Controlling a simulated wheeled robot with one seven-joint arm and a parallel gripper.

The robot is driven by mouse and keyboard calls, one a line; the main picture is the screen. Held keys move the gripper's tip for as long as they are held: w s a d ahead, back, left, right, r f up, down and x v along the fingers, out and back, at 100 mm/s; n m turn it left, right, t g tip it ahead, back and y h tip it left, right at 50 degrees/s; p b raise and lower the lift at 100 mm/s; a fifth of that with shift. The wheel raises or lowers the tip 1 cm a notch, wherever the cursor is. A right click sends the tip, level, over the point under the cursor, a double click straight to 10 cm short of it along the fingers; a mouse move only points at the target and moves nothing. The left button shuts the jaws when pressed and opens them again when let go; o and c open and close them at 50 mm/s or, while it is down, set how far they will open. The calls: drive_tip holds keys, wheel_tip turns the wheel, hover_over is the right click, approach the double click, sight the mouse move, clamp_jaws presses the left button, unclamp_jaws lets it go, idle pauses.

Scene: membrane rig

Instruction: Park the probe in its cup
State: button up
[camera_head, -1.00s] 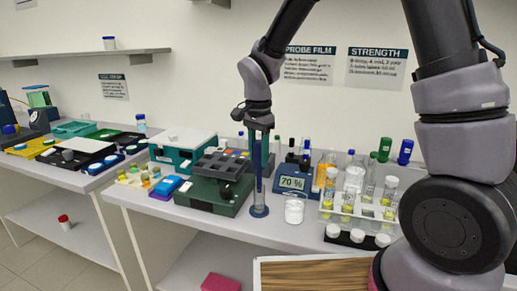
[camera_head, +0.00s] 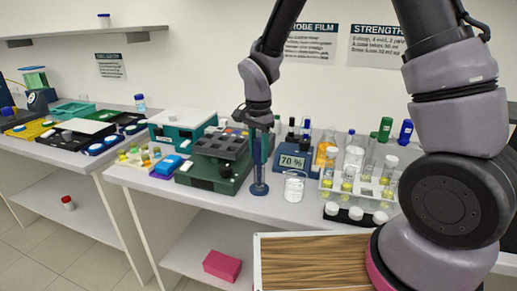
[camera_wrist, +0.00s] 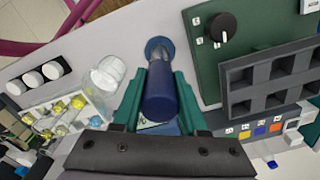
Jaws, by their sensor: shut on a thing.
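My gripper (camera_head: 257,121) is shut on the blue probe (camera_head: 257,150), which hangs upright below it. In the wrist view the probe (camera_wrist: 161,97) shows between the green fingers of my gripper (camera_wrist: 166,80), seen from above. The blue round-based cup (camera_head: 259,188) stands on the bench directly below, in line with the probe. In the wrist view the cup (camera_wrist: 157,46) shows just past the fingertips as a round blue disc. The probe's lower end meets or overlaps the cup. How deep it sits inside is hidden.
A glass beaker (camera_head: 294,187) stands just right of the cup. A meter reading 70 % (camera_head: 290,163) stands behind it. A dark green box with a knob (camera_head: 208,178) is close on the left. A rack of vials (camera_head: 360,187) is at the right.

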drive_tip(key=shift+f, duration=0.3)
idle(0.5)
drive_tip(key=o, duration=1.2)
wheel_tip(320, 180, up, 10)
drive_tip(key=shift+f, duration=0.1)
drive_tip(key=shift+d+r, duration=0.1)
drive_tip(key=shift+r, duration=0.5)
drive_tip(key=s+d+r+n+t, duration=0.1)
drive_tip(key=s+d+r+t, duration=0.1)
drive_tip(key=s+d+r, duration=0.2)
drive_tip(key=s+d+r+n+t+y, duration=0.1)
drive_tip(key=s+d+r, duration=0.3)
drive_tip(key=d+r, duration=0.4)
drive_tip(key=s+d+r+n+t+y, duration=0.1)
drive_tip(key=s+d+r+t, duration=0.3)
drive_tip(key=d, duration=0.6)
wheel_tip(320, 180, up, 2)
drive_tip(key=shift+d+n, duration=0.4)
drive_tip(key=shift+n, duration=0.4)
